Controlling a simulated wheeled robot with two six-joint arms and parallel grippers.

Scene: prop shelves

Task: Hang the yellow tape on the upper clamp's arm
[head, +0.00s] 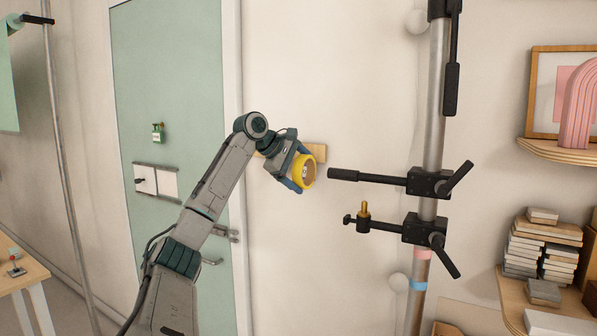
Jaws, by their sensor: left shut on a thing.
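My left gripper (291,172) is shut on a roll of yellow tape (309,172). The roll is held with its hole facing right. The upper clamp (428,182) sits on the metal pole (437,90). Its black arm (375,178) points left and ends a short gap to the right of the tape, at about the same height in the picture. The tape is apart from the arm. The lower clamp (424,230) has a shorter arm with a brass stud (364,209). My right gripper is not in view.
Another black clamp handle (452,88) hangs at the pole's top. A shelf (545,290) with books (538,245) and a higher shelf with a pink arch (579,110) stand at right. A green door (170,70) is behind my arm.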

